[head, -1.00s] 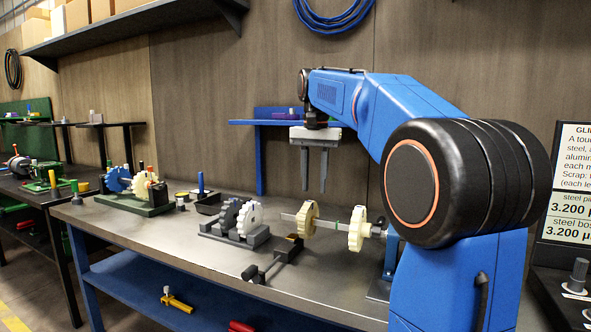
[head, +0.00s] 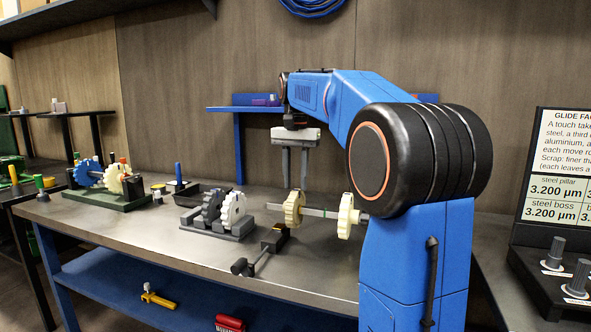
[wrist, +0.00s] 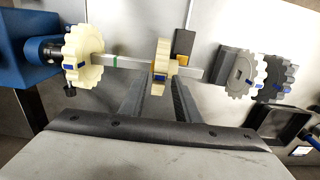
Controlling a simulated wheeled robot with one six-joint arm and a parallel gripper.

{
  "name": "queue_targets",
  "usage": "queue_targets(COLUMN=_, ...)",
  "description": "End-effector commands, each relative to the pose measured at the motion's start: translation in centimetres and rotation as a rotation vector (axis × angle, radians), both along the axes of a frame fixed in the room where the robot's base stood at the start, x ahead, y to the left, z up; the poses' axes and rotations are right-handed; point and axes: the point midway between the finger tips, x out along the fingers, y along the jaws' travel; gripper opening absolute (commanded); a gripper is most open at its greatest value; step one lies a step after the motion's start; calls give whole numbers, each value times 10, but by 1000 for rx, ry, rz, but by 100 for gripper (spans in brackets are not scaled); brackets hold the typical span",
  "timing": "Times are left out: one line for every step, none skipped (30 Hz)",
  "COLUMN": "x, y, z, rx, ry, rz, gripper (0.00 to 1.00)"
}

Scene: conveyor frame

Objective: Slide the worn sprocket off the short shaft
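A pale horizontal shaft (head: 315,212) carries two cream sprockets. The outer sprocket (head: 294,208) is near its free left end, and the inner sprocket (head: 346,217) is near the mount. A green band on the shaft lies between them. I cannot tell which sprocket is worn. My gripper (head: 294,186) points down just above the outer sprocket, its two fingers apart and empty. In the wrist view, the outer sprocket (wrist: 160,68) appears beyond and between the fingertips, with no clear contact. The inner sprocket (wrist: 84,58) is off to the left, by the blue mount (wrist: 22,45).
A grey stand (head: 217,230) with dark and white sprockets sits left of the shaft. A black tray (head: 202,194) lies behind it. A black tool with a yellow part (head: 262,252) lies in front. A green-based gear assembly (head: 110,198) stands farther left.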

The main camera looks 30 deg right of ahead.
Motion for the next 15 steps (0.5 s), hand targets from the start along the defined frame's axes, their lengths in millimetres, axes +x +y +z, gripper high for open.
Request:
queue_targets(x=0, y=0, z=-5, rx=0, ry=0, rz=0, gripper=30)
queue_targets(x=0, y=0, z=-8, rx=0, ry=1, rz=0, gripper=30)
queue_targets(x=-1, y=0, z=-13, rx=0, ry=1, rz=0, gripper=30)
queue_targets(x=0, y=0, z=-15, rx=0, ry=0, rz=0, gripper=30)
queue_targets(x=0, y=0, z=-17, rx=0, ry=0, rz=0, gripper=30)
queue_targets(x=0, y=0, z=-21, rx=0, ry=0, rz=0, gripper=30)
queue_targets(x=0, y=0, z=-24, rx=0, ry=1, rz=0, gripper=30)
queue_targets(x=0, y=0, z=-25, rx=0, ry=0, rz=0, gripper=27)
queue_targets(x=0, y=0, z=-24, rx=-1, ry=-1, rz=0, gripper=18)
queue_targets(x=0, y=0, z=-24, rx=-1, ry=-1, rz=0, gripper=11)
queue_targets(x=0, y=0, z=-24, rx=0, ry=0, rz=0, gripper=3)
queue_targets(x=0, y=0, z=-24, rx=-1, ry=-1, rz=0, gripper=0)
queue_targets(x=0, y=0, z=-24, rx=-1, ry=-1, rz=0, gripper=0)
queue_targets(x=0, y=0, z=-24, rx=-1, ry=-1, rz=0, gripper=0)
queue_targets(x=0, y=0, z=-24, rx=0, ry=-1, rz=0, gripper=0)
